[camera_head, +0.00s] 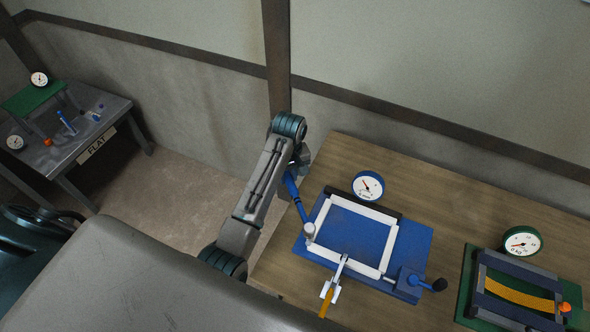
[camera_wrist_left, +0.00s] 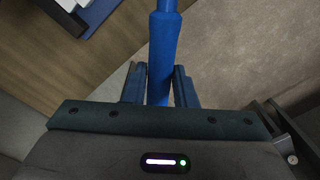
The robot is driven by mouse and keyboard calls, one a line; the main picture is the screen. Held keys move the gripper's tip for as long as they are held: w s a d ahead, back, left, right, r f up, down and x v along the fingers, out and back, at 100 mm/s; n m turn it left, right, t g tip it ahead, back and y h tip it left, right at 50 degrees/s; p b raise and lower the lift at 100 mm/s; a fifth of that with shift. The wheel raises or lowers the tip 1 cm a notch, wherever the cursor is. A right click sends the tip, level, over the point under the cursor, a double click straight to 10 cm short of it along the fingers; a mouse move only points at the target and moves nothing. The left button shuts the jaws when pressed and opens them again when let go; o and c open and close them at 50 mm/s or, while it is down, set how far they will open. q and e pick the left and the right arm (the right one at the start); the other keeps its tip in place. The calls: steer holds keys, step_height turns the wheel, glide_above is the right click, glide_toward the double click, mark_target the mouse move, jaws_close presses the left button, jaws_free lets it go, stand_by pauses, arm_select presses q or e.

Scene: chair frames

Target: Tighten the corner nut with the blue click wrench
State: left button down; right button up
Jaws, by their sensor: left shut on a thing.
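The blue click wrench (camera_head: 297,197) slants down from my left gripper (camera_head: 291,172) toward the left side of the white frame (camera_head: 391,245). Its silver head (camera_head: 309,231) is at the frame's left edge, over a corner; the nut itself is hidden. The left wrist view shows the blue handle (camera_wrist_left: 164,50) between the two fingers of my left gripper (camera_wrist_left: 159,88), which is shut on it. The frame lies on a blue fixture plate (camera_head: 415,240) on the wooden table. My right gripper is not in view.
A round dial (camera_head: 368,186) stands behind the frame. A black-knobbed clamp (camera_head: 422,284) and a yellow-handled tool (camera_head: 327,300) sit at the front. A green fixture with a dial (camera_head: 522,242) is at right. A grey side table (camera_head: 75,135) labelled FLAT stands far left.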

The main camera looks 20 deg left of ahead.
mark_target(289, 187)
arm_select(q)
steer(key=shift+f+b, duration=0.55)
steer(key=shift+f, duration=1.8)
steer(key=shift+r, duration=0.1)
steer(key=shift+d+r+p, duration=0.1)
steer(key=shift+p, duration=0.45)
steer(key=shift+f, duration=1)
